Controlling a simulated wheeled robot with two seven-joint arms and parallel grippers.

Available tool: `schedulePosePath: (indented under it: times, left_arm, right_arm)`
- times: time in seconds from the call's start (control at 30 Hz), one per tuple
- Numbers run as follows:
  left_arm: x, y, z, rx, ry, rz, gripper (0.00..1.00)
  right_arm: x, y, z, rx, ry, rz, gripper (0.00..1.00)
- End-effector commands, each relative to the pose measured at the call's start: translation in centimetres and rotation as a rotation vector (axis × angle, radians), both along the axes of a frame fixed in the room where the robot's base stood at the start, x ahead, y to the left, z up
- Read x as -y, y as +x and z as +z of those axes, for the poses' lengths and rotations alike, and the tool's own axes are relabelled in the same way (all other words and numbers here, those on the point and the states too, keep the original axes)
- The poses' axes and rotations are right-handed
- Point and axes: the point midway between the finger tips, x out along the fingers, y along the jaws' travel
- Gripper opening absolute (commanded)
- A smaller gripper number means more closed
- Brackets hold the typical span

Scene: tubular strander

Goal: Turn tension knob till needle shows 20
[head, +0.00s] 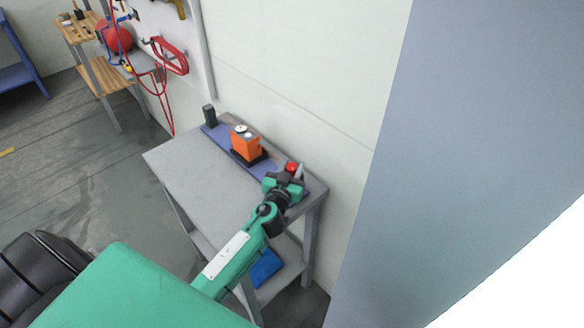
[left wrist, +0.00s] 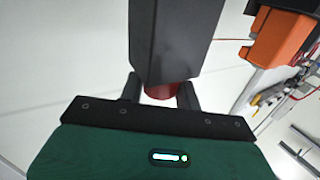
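An orange tension device (head: 246,145) with a small round white dial (head: 240,129) on top stands on a blue rail on the table. The needle and its reading are too small to make out. A round red knob (head: 291,167) sits at the rail's right end. My left gripper (head: 290,178) is at the knob. In the left wrist view the red knob (left wrist: 160,89) shows between the two dark fingertips, below a dark grey block (left wrist: 176,40). Whether the fingers press on it cannot be told. The orange device (left wrist: 284,38) is at the upper right there. My right gripper is not seen.
The grey table (head: 190,168) has a clear top left of the blue rail (head: 218,134). A black post (head: 209,115) stands at the rail's far end. A blue item (head: 265,267) lies on the lower shelf. The wall is close behind, and a large grey panel (head: 465,140) fills the right.

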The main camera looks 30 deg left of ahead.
Motion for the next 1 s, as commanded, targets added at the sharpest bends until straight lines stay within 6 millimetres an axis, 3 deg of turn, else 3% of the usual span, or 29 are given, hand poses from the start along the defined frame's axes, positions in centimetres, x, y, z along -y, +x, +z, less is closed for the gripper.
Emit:
schedulePosePath:
  times: [0.47,1.0]
  left_arm:
    - [-0.1,0.0,0.1,0.0,0.003,-0.133,0.1]
    - [-0.3,0.0,0.1,-0.002,0.008,-0.622,0.1]
  right_arm:
    - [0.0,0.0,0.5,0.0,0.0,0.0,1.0]
    - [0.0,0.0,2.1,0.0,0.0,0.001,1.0]
